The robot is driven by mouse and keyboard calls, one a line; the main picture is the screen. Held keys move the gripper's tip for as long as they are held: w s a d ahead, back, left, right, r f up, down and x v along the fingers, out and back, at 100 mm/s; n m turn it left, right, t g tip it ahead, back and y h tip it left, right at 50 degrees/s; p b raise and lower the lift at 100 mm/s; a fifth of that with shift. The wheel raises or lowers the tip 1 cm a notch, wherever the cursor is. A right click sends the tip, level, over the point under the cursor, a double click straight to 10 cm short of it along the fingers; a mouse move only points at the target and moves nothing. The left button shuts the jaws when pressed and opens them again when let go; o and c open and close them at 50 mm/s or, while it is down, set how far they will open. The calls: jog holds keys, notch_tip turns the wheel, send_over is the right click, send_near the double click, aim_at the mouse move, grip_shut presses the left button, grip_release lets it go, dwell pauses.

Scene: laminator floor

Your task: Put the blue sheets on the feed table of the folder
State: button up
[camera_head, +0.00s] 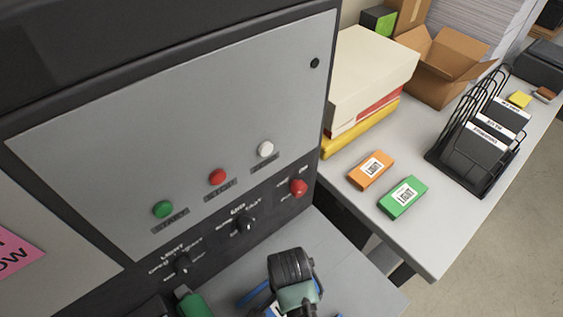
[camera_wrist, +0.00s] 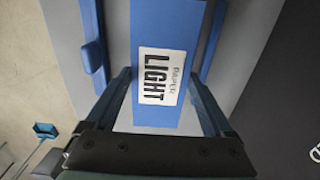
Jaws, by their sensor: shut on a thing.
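The blue sheets are a blue pack (camera_wrist: 172,25) with a white label reading LIGHT, seen in the wrist view. My gripper (camera_wrist: 162,88) is shut on the pack, one dark finger along each side. Under it is the grey feed table (camera_wrist: 121,30), with blue guide rails on both sides of the pack; the table also shows in the head view (camera_head: 352,272). I cannot tell whether the pack touches the table. In the head view my gripper (camera_head: 295,299) is over the table at the bottom edge and hides most of the pack.
The folder's grey panel (camera_head: 170,120) with buttons and knobs rises at the left. A side table (camera_head: 425,235) at the right holds an orange pack (camera_head: 371,170), a green pack (camera_head: 403,197), a black wire rack (camera_head: 480,145), stacked boxes (camera_head: 370,75) and an open carton (camera_head: 440,70).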

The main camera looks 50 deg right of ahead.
jog(key=shift+f, duration=2.9)
jog(key=shift+f, duration=0.2)
jog(key=o, duration=1.4)
jog(key=shift+r, duration=0.1)
notch_tip(320, 180, up, 12)
jog(key=shift+r, duration=0.1)
